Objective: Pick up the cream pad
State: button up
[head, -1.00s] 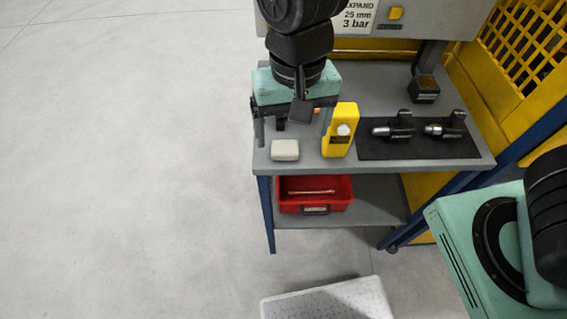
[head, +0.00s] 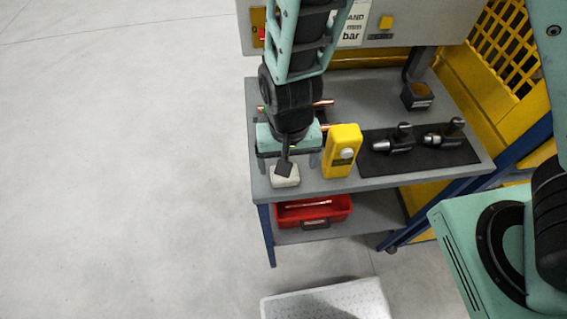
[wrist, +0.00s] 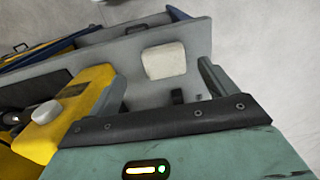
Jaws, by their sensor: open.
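The cream pad (head: 286,181) is a small pale block lying flat near the front left corner of the grey bench top. It shows whole in the wrist view (wrist: 164,61). My gripper (head: 290,155) is over the bench just behind the pad in the head view, and part of my wrist covers the pad's back edge there. In the wrist view one finger (wrist: 209,78) stands just right of the pad and the other is by the yellow device. The jaws are open and hold nothing.
A yellow device (head: 342,150) stands close to the right of the pad. A black mat (head: 425,160) with two dark tools lies further right. Copper tubes (head: 322,103) lie behind my gripper. A red bin (head: 330,212) sits on the lower shelf.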

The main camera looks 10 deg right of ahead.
jog(key=shift+w+a+f+p, duration=0.1)
jog(key=shift+f+p, duration=0.15)
jog(key=shift+f, duration=1.05)
jog(key=shift+w+a+f+p, duration=0.1)
jog(key=shift+f+p, duration=0.15)
jog(key=shift+f, duration=1)
jog(key=c, duration=1.1)
